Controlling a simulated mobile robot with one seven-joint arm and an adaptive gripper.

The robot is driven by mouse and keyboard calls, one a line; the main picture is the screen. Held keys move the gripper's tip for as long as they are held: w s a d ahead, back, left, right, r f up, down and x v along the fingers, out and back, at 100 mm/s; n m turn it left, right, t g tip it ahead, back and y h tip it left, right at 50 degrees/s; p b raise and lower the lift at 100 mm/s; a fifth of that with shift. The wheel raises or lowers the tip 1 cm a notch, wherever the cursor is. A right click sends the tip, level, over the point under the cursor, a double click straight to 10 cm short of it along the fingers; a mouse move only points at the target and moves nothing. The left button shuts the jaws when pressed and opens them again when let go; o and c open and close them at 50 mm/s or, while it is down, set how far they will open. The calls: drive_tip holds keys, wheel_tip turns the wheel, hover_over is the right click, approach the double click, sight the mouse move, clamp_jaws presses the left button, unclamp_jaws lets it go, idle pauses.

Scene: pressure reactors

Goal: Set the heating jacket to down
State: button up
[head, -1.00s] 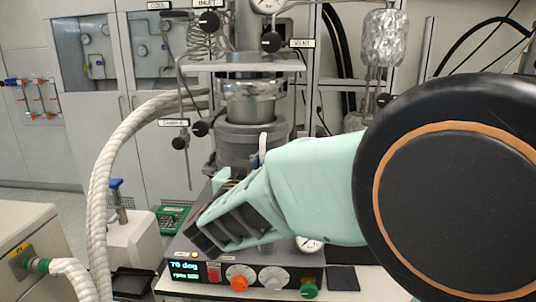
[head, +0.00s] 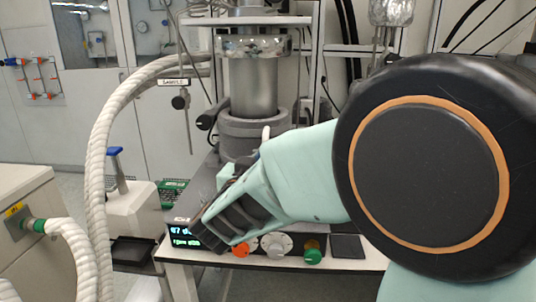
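The heating jacket (head: 252,138) is a grey, thick-walled cylinder low on the reactor stand. A tall stretch of the bare steel vessel (head: 253,88) shows above it, below the shiny clamp ring (head: 250,43). My gripper (head: 205,236) has dark fingers at the end of a mint-green arm sleeve. It points down and left, in front of the jacket in this view, and overlaps the control box. The sleeve hides the jacket's lower right side. Whether the fingers are apart or closed on something cannot be made out.
The control box has a lit display (head: 184,237), an orange knob (head: 240,249), a grey dial (head: 274,245) and a green knob (head: 313,251). A thick white hose (head: 98,180) curves along the left. A sample valve (head: 180,101) hangs left of the vessel.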

drive_tip(key=o, duration=0.4)
drive_tip(key=shift+f, duration=0.45)
drive_tip(key=shift+o, duration=0.2)
drive_tip(key=shift+r, duration=0.15)
drive_tip(key=v, duration=1.2)
drive_tip(key=shift+r, duration=0.1)
